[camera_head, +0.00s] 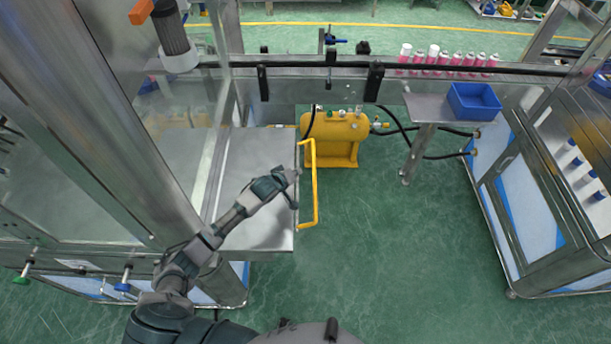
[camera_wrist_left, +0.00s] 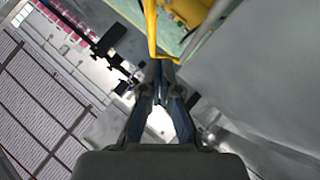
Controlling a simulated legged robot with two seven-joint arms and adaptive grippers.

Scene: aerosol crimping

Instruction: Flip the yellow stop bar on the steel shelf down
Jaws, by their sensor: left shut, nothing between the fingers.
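The yellow stop bar (camera_head: 316,185) is a bent tube along the right edge of the steel shelf (camera_head: 262,150). It stands out past that edge in the head view. My left gripper (camera_head: 292,183) is over the shelf's right edge, just left of the bar. In the left wrist view the stop bar (camera_wrist_left: 151,30) comes down from the top and bends right just beyond the tips of my left gripper (camera_wrist_left: 162,68). The fingers are shut with nothing between them. I cannot tell whether they touch the bar. My right gripper is not in view.
A yellow tank (camera_head: 337,130) stands on the green floor behind the bar. A small steel stand (camera_head: 427,106) holds a blue bin (camera_head: 473,101). Several pink cans (camera_head: 441,60) line a rail at the back. A steel post rises at left. The floor right of the shelf is clear.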

